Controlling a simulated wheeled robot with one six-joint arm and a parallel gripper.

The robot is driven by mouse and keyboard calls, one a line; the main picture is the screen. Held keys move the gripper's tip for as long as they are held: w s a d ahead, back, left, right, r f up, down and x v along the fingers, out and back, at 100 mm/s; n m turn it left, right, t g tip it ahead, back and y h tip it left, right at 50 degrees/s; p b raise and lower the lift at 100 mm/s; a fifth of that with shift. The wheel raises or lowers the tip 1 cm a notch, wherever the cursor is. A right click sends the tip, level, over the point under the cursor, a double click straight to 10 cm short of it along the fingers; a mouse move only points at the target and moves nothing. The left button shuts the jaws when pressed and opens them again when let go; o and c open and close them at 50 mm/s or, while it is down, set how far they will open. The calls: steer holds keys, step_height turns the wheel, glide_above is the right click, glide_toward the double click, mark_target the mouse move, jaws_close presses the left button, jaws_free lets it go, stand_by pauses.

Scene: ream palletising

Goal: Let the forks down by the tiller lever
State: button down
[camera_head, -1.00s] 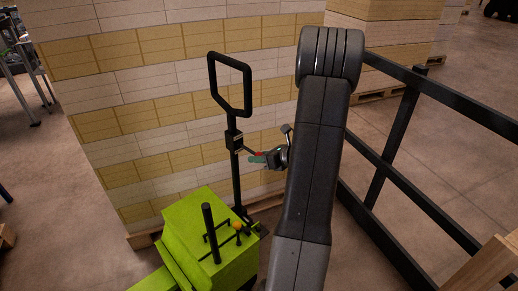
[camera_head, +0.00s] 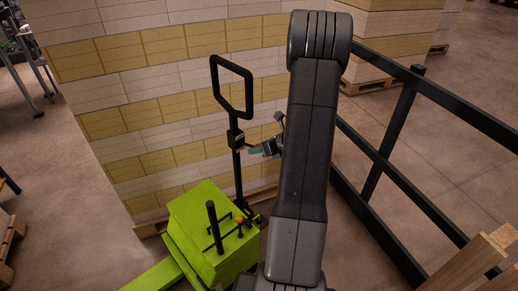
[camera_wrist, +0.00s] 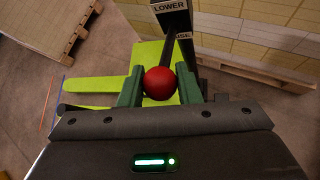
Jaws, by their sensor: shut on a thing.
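The lime-green pallet truck (camera_head: 207,225) stands in front of the stack, with its black tiller (camera_head: 237,170) upright and a loop handle (camera_head: 249,95) on top. A small black control box (camera_head: 236,138) sits partway up the tiller. In the wrist view, the box (camera_wrist: 169,20) carries the label "LOWER". A lever runs from it to a round red knob (camera_wrist: 159,83). My gripper (camera_wrist: 159,88) is shut on the red knob, with a green finger on each side. In the head view my gripper (camera_head: 258,151) is right of the tiller, partly hidden by my arm.
A tall stack of white and yellow reams (camera_head: 160,90) stands on a pallet right behind the truck. A black railing (camera_head: 388,140) runs along the right. A wooden pallet (camera_wrist: 50,22) lies at upper left in the wrist view. Open floor lies left of the truck.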

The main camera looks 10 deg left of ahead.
steer(key=shift+w+r, duration=0.1)
steer(key=shift+r, duration=0.05)
steer(key=c, duration=1.1)
jaws_free()
steer(key=b+v, duration=0.1)
steer(key=v, duration=1.2)
steer(key=shift+d, duration=0.35)
steer(key=x, duration=0.7)
steer(key=p+x, duration=0.1)
steer(key=x, duration=0.5)
steer(key=shift+a, duration=0.45)
steer(key=shift+f, duration=0.2)
